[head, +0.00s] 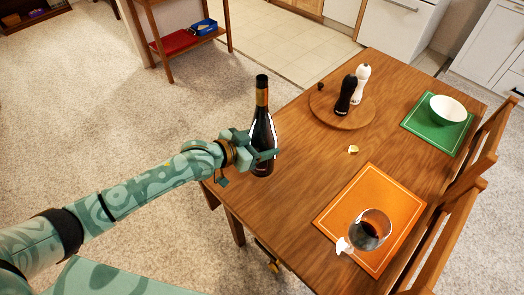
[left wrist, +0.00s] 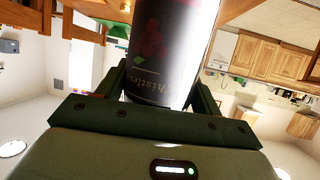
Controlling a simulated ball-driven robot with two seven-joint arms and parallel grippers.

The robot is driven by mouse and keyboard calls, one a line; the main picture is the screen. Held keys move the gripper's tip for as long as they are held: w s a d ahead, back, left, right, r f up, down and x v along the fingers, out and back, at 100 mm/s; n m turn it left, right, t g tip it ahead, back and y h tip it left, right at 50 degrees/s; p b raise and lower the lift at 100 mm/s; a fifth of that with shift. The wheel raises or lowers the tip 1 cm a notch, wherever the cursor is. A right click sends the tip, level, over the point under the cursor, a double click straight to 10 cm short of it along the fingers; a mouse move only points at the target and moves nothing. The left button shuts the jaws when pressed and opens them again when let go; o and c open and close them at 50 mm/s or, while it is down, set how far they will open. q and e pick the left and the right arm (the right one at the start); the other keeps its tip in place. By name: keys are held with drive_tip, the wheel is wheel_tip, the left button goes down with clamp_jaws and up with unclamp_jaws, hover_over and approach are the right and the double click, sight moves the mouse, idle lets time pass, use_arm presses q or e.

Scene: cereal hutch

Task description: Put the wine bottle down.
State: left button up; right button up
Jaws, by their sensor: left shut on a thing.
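The wine bottle (head: 262,130) is dark with a gold neck band and stands upright over the table's left end. My left gripper (head: 262,155) is shut around its body from the left. In the left wrist view the bottle (left wrist: 172,50) fills the space between the fingers, its printed label facing the camera. The wooden table (head: 300,150) lies under the bottle's base in the picture. I cannot tell whether the base touches the tabletop. My right gripper is not clearly seen.
A round board (head: 335,119) holds a black mill (head: 346,95) and a white mill (head: 361,84). A white bowl (head: 448,108) sits on a green placemat (head: 415,122). Bare tabletop lies right of the bottle.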

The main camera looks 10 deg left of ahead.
use_arm(q)
drive_tip(key=shift+w+f, duration=0.2)
drive_tip(key=shift+w, duration=0.1)
wheel_tip(320, 180, down, 4)
drive_tip(key=shift+w+r+b, duration=0.15)
drive_tip(key=shift+r+b, duration=0.1)
drive_tip(key=shift+b, duration=0.7)
drive_tip(key=shift+r, duration=0.15)
drive_tip(key=o, duration=1.6)
drive_tip(key=shift+f, duration=0.2)
drive_tip(key=shift+c, duration=0.2)
drive_tip(key=shift+r, duration=0.1)
